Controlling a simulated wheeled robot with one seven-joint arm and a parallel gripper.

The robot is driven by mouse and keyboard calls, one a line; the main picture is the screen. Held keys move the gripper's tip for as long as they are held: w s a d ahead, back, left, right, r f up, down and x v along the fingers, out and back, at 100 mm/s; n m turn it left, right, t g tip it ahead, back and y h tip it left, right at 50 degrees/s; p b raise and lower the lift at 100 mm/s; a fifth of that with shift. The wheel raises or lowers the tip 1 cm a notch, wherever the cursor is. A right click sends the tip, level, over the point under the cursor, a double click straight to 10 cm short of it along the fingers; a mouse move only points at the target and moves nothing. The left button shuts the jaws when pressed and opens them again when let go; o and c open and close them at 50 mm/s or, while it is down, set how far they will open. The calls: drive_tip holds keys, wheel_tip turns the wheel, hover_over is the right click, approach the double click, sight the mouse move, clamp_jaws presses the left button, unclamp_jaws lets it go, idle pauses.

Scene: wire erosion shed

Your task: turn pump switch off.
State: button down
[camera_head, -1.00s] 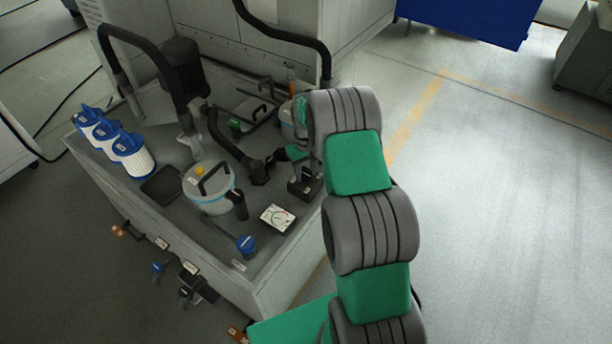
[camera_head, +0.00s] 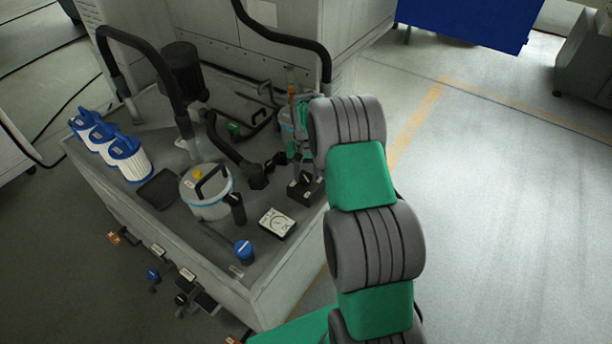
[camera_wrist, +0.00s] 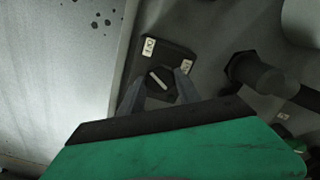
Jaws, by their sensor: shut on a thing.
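The pump switch is a small dark box that shows in the wrist view (camera_wrist: 172,52) and in the head view (camera_head: 313,194), near the right wall of the grey tank. Its dark round knob (camera_wrist: 160,80) carries a white pointer line slanting from upper left to lower right. In the head view my wrist partly hides this area.
The tank (camera_head: 280,272) holds a lidded canister (camera_head: 207,205), a white dial gauge (camera_head: 277,222), a blue knob (camera_head: 243,250) and black hoses (camera_head: 228,143). Blue and white filters (camera_head: 131,163) line its left side. Open floor (camera_head: 500,210) lies to the right.

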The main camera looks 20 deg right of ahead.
sight(306, 178)
drive_tip(key=c, duration=0.9)
unclamp_jaws()
drive_tip(key=shift+o, duration=0.2)
drive_tip(key=shift+r, duration=0.1)
wheel_tip(306, 178, up, 8)
drive_tip(key=shift+f, duration=0.15)
